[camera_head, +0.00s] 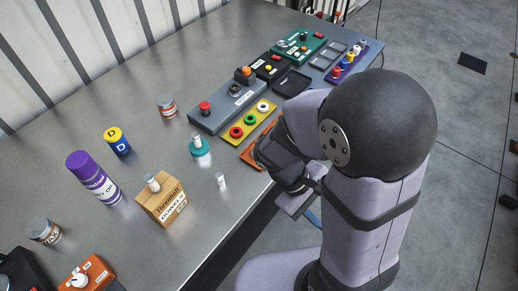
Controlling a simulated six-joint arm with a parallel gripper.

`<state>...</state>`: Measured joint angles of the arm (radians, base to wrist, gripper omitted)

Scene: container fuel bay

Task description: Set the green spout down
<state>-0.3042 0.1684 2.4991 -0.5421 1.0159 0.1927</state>
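I cannot single out the green spout with certainty. A teal-green piece with a grey top (199,147) stands upright on the grey bench, left of my arm. A green ring (249,118) sits between a red ring and a white ring on a yellow block (259,125). My wrist is low at the bench's front edge, right of the teal piece and apart from it. The fingertips are hidden or too dark to make out, so whether they hold anything does not show.
The grey bench (240,40) carries a control box with a red button (226,106), a purple rack with coloured pieces (347,62), a cardboard box (166,202), a purple-capped bottle (92,178) and a small white-topped vial (221,181).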

